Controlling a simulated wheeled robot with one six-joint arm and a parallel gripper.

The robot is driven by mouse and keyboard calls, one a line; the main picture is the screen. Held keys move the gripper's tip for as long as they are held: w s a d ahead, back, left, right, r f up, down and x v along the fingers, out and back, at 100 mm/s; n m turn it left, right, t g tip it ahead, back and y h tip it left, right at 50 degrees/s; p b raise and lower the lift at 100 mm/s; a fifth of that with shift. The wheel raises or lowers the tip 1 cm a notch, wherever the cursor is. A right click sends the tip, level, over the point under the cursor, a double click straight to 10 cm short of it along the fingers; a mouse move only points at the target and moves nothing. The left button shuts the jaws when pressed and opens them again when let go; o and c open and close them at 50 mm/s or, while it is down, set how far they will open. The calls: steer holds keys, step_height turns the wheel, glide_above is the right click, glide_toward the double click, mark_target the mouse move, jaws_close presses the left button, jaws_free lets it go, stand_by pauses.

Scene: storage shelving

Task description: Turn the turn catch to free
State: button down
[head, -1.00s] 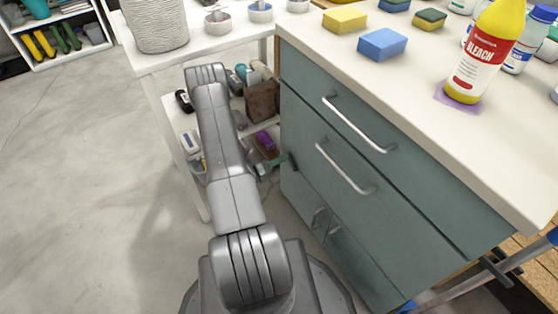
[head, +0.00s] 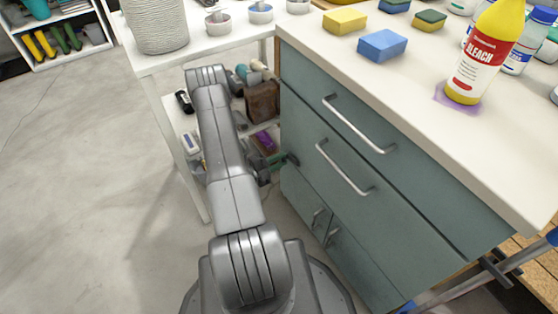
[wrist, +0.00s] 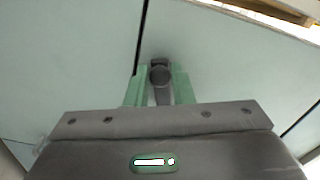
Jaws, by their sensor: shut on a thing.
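The cabinet has drawers with long bar handles (head: 345,168) and smaller handles (head: 332,236) lower down. A bleach bottle (head: 486,55) and sponges (head: 382,45) stand on its top. A white shelf (head: 187,160) with goods is close on the left. Floor on the left is clear.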

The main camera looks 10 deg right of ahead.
steer(key=n+p, duration=0.1)
steer(key=n, duration=1.3)
steer(key=shift+s+f, duration=0.1)
steer(key=shift+n, duration=0.3)
steer(key=c, duration=1.3)
jaws_free()
steer(key=p+v, duration=0.2)
steer(key=v, duration=1.2)
steer(key=shift+d, duration=0.1)
steer(key=shift+b+x, duration=1.05)
steer(key=shift+x, duration=5.9)
